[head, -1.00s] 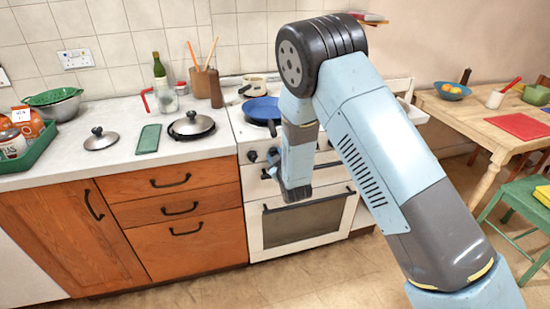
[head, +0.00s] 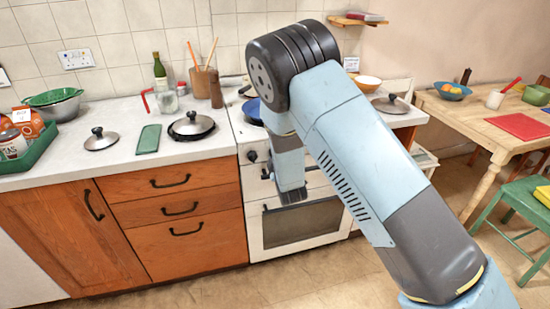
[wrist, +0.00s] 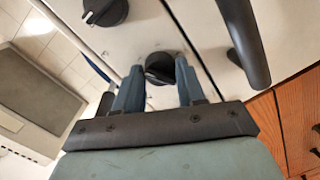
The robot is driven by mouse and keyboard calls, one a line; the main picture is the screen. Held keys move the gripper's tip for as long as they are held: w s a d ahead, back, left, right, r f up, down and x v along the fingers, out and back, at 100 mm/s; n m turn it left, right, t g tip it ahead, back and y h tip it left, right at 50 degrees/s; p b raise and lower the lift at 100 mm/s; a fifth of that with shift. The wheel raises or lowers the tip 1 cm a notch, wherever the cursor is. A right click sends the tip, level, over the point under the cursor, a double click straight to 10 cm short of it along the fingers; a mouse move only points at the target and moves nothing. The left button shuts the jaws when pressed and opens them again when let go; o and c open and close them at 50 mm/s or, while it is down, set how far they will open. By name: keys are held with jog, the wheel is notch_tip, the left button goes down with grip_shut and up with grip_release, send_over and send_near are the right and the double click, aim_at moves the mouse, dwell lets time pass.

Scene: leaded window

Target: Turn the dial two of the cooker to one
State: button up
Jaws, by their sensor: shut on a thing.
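The white cooker (head: 255,228) stands in the middle of the head view, with black dials on its front panel. One dial (head: 252,156) shows left of my arm there. In the wrist view my gripper (wrist: 160,80) has its two blue fingers on either side of a black dial (wrist: 158,65), shut on it. Another black dial (wrist: 105,10) shows free at the upper left. In the head view my arm hides the fingertips and the held dial. I cannot tell the dial's number or its setting from these frames.
A dark bar handle (wrist: 246,40) runs close to the right finger in the wrist view. A blue pan (head: 251,110) sits on the hob, partly behind my arm. The counter (head: 112,165) left of the cooker holds lids and a green tray. The floor in front is clear.

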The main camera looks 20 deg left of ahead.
jog(key=shift+s+a, duration=0.2)
jog(key=shift+a, duration=0.1)
jog(key=o, duration=0.7)
jog(key=shift+f, duration=0.1)
jog(key=o, duration=0.3)
jog(key=shift+w+d, duration=0.1)
jog(key=shift+d, duration=0.05)
jog(key=shift+o, duration=0.2)
jog(key=shift+d, duration=0.1)
jog(key=v, duration=1.3)
jog(key=shift+s, duration=0.35)
jog(key=shift+d, duration=0.15)
